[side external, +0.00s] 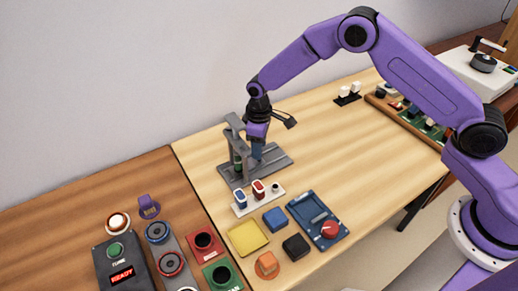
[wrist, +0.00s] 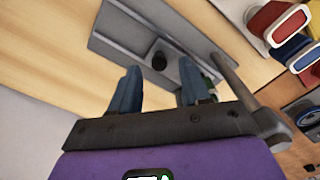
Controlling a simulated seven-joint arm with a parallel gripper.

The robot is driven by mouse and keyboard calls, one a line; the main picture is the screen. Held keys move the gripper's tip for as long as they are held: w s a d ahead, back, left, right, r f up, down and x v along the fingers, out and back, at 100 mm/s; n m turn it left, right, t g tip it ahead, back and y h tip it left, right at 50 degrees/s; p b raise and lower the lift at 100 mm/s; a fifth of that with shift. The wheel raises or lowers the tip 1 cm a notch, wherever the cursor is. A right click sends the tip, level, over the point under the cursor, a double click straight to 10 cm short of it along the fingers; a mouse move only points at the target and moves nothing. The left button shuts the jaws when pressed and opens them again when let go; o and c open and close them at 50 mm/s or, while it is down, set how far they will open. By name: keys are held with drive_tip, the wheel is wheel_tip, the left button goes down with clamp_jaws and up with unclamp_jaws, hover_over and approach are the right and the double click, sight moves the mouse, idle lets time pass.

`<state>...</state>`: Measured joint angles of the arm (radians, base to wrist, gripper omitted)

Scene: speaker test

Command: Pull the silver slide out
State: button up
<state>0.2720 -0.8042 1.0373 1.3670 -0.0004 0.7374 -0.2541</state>
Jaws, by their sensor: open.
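A grey fixture (side external: 233,160) stands on the light wood table, with an upright, an overhanging top arm and a flat base. A grey slide plate (wrist: 120,38) with a recess fills the upper middle of the wrist view; I take it for the silver slide. My gripper (side external: 257,152) points down over the fixture's base, right beside the upright. Whether the fingertips touch the plate cannot be told.
In front of the fixture stands a white block with blue and red switches (side external: 259,196). The table right of the fixture is clear.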

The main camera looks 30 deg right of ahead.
drive_tip(key=shift+f, duration=0.95)
clamp_jaws()
drive_tip(key=d, duration=0.8)
drive_tip(key=shift+d, duration=0.1)
unclamp_jaws()
